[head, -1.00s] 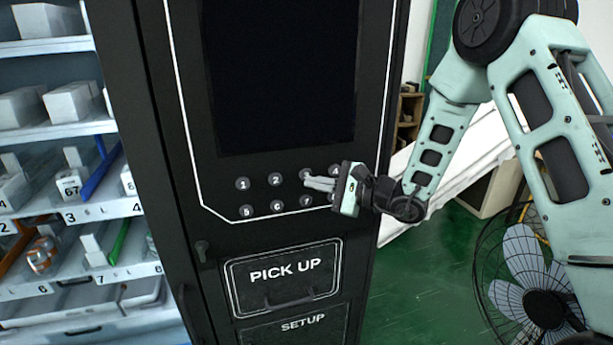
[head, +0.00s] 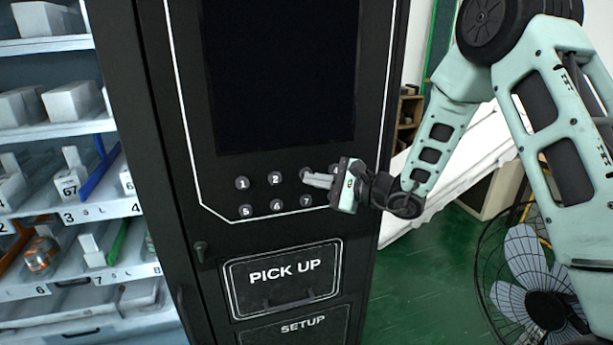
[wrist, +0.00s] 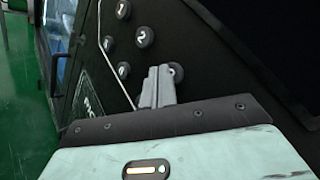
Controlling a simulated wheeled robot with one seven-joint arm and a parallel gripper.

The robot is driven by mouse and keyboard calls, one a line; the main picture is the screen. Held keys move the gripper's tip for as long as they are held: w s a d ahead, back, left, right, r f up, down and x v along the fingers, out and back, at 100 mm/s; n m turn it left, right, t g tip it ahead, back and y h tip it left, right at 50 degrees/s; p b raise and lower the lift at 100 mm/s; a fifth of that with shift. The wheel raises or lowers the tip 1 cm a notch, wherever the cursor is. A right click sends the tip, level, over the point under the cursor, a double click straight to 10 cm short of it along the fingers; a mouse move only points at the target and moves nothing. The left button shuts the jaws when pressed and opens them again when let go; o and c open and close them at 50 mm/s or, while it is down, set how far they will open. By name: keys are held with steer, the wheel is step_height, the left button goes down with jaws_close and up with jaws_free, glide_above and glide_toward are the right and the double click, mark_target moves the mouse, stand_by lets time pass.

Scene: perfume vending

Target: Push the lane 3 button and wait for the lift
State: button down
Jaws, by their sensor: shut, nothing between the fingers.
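The lane 3 button (head: 306,172) is a round dark button in the top row of the keypad on the black vending machine, partly covered by my fingers in the head view. In the wrist view the lane 3 button (wrist: 177,70) peeks out right beside my fingertips. My gripper (head: 306,180) is shut and empty, its grey fingers pointing at the panel over that button's lower part. In the wrist view my gripper (wrist: 160,70) shows both fingers together. I cannot tell whether the tips touch the button. No moving lift is visible.
Neighbouring buttons 2 (head: 275,178) and 7 (head: 306,201) sit close by. Below is the PICK UP door (head: 285,278); above is a dark screen (head: 280,75). Stocked shelves (head: 72,215) stand left. A fan (head: 530,285) stands on the green floor at right.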

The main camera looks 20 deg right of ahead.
steer(key=shift+w, duration=0.25)
steer(key=shift+s, duration=0.1)
stand_by(0.5)
steer(key=shift+s+b, duration=0.7)
steer(key=shift+b, duration=0.05)
steer(key=shift+s, duration=0.1)
steer(key=s+b, duration=0.2)
steer(key=s, duration=0.2)
steer(key=shift+s, duration=0.4)
stand_by(0.3)
